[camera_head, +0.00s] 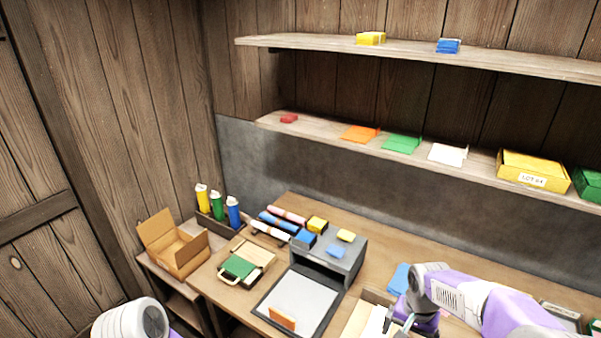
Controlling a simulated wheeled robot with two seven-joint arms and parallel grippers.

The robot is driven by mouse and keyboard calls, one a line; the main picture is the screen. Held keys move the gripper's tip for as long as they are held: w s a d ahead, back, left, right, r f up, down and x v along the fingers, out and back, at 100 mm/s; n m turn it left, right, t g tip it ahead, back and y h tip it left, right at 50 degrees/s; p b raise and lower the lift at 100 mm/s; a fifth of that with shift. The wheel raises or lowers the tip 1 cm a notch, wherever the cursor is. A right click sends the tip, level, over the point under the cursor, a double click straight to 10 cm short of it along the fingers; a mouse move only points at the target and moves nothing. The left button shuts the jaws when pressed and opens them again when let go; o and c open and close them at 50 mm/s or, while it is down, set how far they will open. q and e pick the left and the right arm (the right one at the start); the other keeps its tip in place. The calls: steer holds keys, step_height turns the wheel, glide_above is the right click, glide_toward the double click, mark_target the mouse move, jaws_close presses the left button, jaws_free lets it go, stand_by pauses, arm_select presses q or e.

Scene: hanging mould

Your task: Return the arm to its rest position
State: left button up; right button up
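My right arm comes in from the lower right, in purple and white. Its gripper (398,320) points down over the right part of the workbench (375,268), near a light board or box at the front edge. Its fingers are small, dark and partly cut off, so I cannot tell whether they are open or hold anything. On the left, only a white rounded part and a little purple of my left arm show at the bottom edge. The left gripper is out of view.
A grey box (350,266) with small blocks on top stands behind a grey-white tray (300,300). An open cardboard box (180,255), spray cans (217,206) and a green-topped case (240,268) are left. Two wall shelves (420,160) hang above. A blue item (400,277) lies near my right gripper.

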steer(key=a+f+n+y, duration=0.15)
steer(key=a+f, duration=0.35)
steer(key=f, duration=0.6)
steer(key=s+a+f+n+y, duration=0.1)
steer(key=s+a+f, duration=0.5)
steer(key=s+f, duration=0.2)
steer(key=s+a+f+n+y, duration=0.1)
steer(key=s+a+f+y, duration=0.1)
steer(key=s+a+f, duration=0.45)
arm_select(q)
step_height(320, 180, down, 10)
steer(key=b, duration=1)
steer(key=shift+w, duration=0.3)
arm_select(e)
step_height(320, 180, down, 10)
steer(key=d, duration=0.1)
steer(key=shift+s+d+f+t, duration=0.15)
steer(key=shift+s+d+t, duration=0.15)
steer(key=shift+s, duration=0.05)
